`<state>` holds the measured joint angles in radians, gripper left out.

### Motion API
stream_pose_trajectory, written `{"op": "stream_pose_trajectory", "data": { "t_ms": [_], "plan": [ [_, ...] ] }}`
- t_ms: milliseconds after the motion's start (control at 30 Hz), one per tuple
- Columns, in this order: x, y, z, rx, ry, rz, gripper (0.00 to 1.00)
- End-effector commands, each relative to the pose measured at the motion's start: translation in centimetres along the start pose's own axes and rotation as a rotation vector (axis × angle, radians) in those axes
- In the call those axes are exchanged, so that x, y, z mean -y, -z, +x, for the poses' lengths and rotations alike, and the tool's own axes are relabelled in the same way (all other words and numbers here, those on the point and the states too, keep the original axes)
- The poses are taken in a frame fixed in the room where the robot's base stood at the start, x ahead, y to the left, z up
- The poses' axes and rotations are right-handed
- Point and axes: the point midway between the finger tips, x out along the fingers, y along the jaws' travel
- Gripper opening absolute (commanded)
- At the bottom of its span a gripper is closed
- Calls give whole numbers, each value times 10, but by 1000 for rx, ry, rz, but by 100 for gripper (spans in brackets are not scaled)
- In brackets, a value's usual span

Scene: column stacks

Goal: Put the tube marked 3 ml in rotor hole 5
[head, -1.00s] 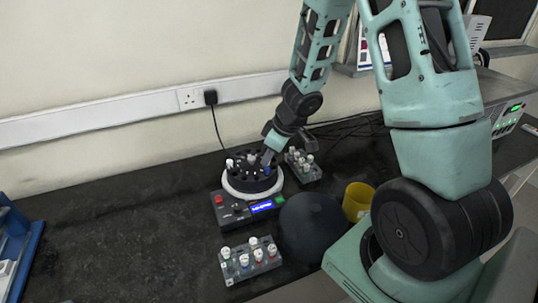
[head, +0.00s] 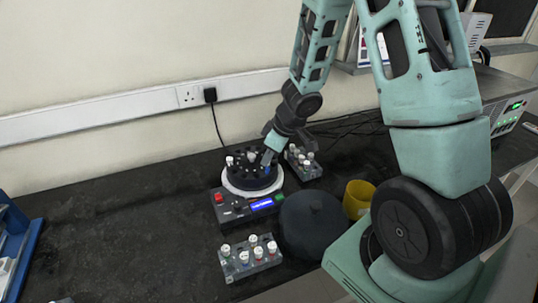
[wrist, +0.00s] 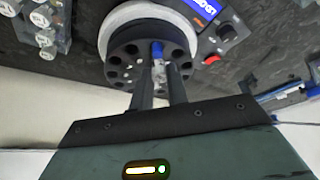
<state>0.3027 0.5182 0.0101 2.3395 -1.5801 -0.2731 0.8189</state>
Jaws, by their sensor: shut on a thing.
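My gripper (head: 268,158) is shut on a tube (wrist: 159,72) with a pale upper part and a blue section (wrist: 157,49). The tube's marking cannot be read. The blue also shows below my gripper in the head view. The tube is at the dark round rotor (wrist: 122,51), which has a ring of holes. I cannot tell whether its lower end is inside a hole, and no hole numbers are legible. The rotor sits in a white-rimmed centrifuge (head: 233,189) with a lit blue display (head: 262,205). A white-capped tube (head: 229,161) stands at the rotor's left side.
A rack (head: 262,266) of several white-capped tubes stands in front of the centrifuge. Another rack (head: 315,171) stands behind right. A dark rounded lid (head: 312,225) and a yellow cup (head: 357,198) lie to the right. The bench (head: 120,225) is clear on the left.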

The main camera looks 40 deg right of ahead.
Motion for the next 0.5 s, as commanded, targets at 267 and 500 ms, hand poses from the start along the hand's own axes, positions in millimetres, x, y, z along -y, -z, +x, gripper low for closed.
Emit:
{"op": "stream_pose_trajectory", "data": {
  "t_ms": [267, 500],
  "plan": [
    [0, -4, 9, 0, 0, -1, 0],
    [0, -6, 15, 0, 0, 1, 0]
  ]
}}
